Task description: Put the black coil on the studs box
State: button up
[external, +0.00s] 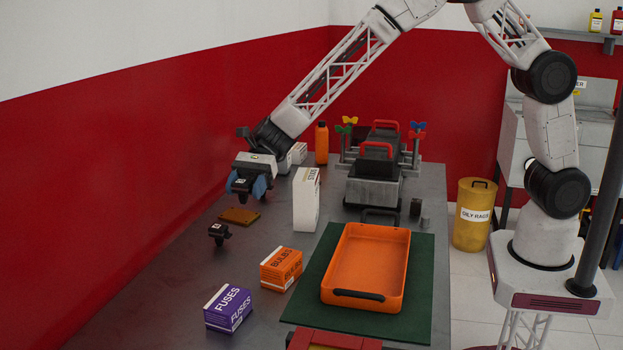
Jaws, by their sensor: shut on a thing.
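My gripper (247,188), with blue finger pads, points down at the left of the bench, above and just behind a brown pad. It is shut on a small black part with a pale mark, which looks like a black coil (242,186); the fingers hide part of it. A similar black part (218,233) with a pale label sits on the bench in front of the brown pad. The tall white studs box (306,205) stands upright on the bench to the right of my gripper, apart from it. Its lettering is sideways, and nothing shows on its top.
The brown pad (240,215) lies flat. An orange bulbs box (281,269) and a purple fuses box (228,309) stand nearer. An orange tray (366,257) sits on a green mat (420,280). An engine block (373,188) and orange bottle (321,143) are behind.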

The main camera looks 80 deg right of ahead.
jog(key=s+d+r, duration=0.3)
jog(key=s+d, duration=0.9)
jog(key=s+d+r, duration=0.3)
jog(key=s+d, duration=0.9)
jog(key=shift+s+d, duration=0.15)
jog(key=shift+s, duration=0.2)
jog(key=shift+w, duration=0.1)
send_over(306, 174)
jog(key=shift+f, duration=0.8)
jog(key=shift+f, duration=1.75)
jog(key=shift+f, duration=0.15)
